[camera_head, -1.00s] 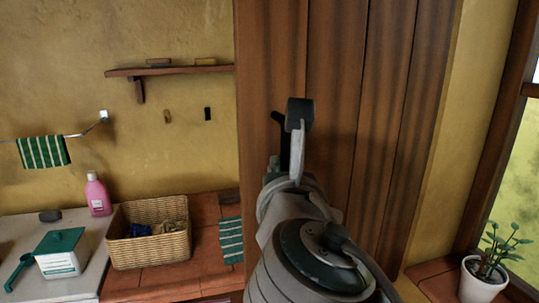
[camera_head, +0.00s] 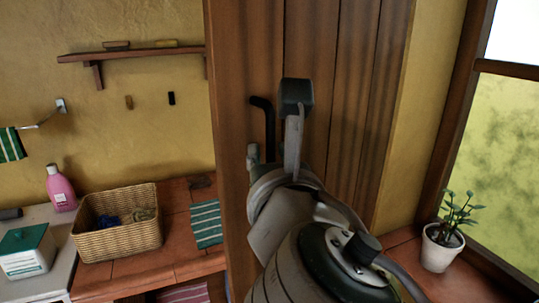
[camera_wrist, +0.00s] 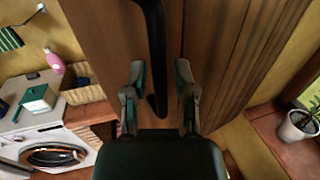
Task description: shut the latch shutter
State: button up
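The latch shutter (camera_head: 339,120) is a tall brown plank panel standing in front of the yellow wall. A black handle (camera_head: 264,125) hangs on its face and also shows in the wrist view (camera_wrist: 156,70). In the wrist view my gripper (camera_wrist: 159,82) is open, with one finger on each side of the handle's lower end. Gaps show between the handle and both fingers. In the head view my wrist and forearm cover most of the gripper and the shutter's lower middle.
Left of the shutter, a brick counter holds a wicker basket (camera_head: 110,237) and a striped cloth (camera_head: 207,224). A pink bottle (camera_head: 61,190) stands farther left. A wall shelf (camera_head: 135,54) is above. At right, a potted plant (camera_head: 438,252) stands by the window (camera_head: 500,165).

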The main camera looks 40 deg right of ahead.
aim_at(267, 66)
dwell(0.3)
notch_tip(267, 66, up, 10)
jog(key=shift+f, duration=0.1)
dwell(0.4)
jog(key=shift+s, duration=0.1)
dwell(0.3)
